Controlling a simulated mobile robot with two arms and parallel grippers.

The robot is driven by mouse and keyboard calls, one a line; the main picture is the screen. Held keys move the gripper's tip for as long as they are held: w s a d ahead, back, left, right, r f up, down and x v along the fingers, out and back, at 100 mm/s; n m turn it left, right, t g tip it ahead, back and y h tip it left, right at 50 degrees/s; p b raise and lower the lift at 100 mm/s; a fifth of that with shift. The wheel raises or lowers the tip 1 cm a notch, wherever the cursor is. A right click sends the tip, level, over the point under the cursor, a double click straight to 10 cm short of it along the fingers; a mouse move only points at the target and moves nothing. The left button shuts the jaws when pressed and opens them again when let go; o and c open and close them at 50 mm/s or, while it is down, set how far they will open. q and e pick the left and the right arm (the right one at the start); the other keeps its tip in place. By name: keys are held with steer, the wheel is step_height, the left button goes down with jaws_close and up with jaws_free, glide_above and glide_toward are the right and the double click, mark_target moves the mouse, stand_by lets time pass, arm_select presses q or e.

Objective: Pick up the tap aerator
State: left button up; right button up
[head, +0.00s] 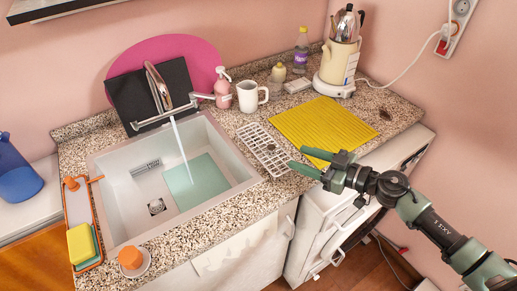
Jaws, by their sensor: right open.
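I cannot pick out a loose tap aerator with certainty. The chrome tap (158,92) stands at the back of the sink, and a stream of water runs from it into the basin. The end of its spout is too small to tell whether an aerator is on it. My right gripper (297,158) comes in from the right, over the counter's front edge near the white rack and the yellow mat. Its two green fingers are apart and nothing shows between them. My left gripper is not in view.
The white sink (122,205) holds a teal mat (197,184). A white rack (263,149), yellow mat (325,127), white mug (251,96), pink soap bottle (222,88) and kettle (338,65) stand on the speckled counter. A small dark object (385,114) lies right of the yellow mat.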

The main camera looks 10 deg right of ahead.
mark_target(275, 151)
steer(key=shift+a+f, duration=0.1)
steer(key=shift+a, duration=0.15)
steer(key=shift+w+a, duration=0.25)
steer(key=shift+a, duration=0.05)
steer(key=p+x, duration=0.1)
steer(key=x, duration=0.6)
steer(key=shift+a, duration=0.1)
steer(key=shift+s, duration=0.1)
jaws_close()
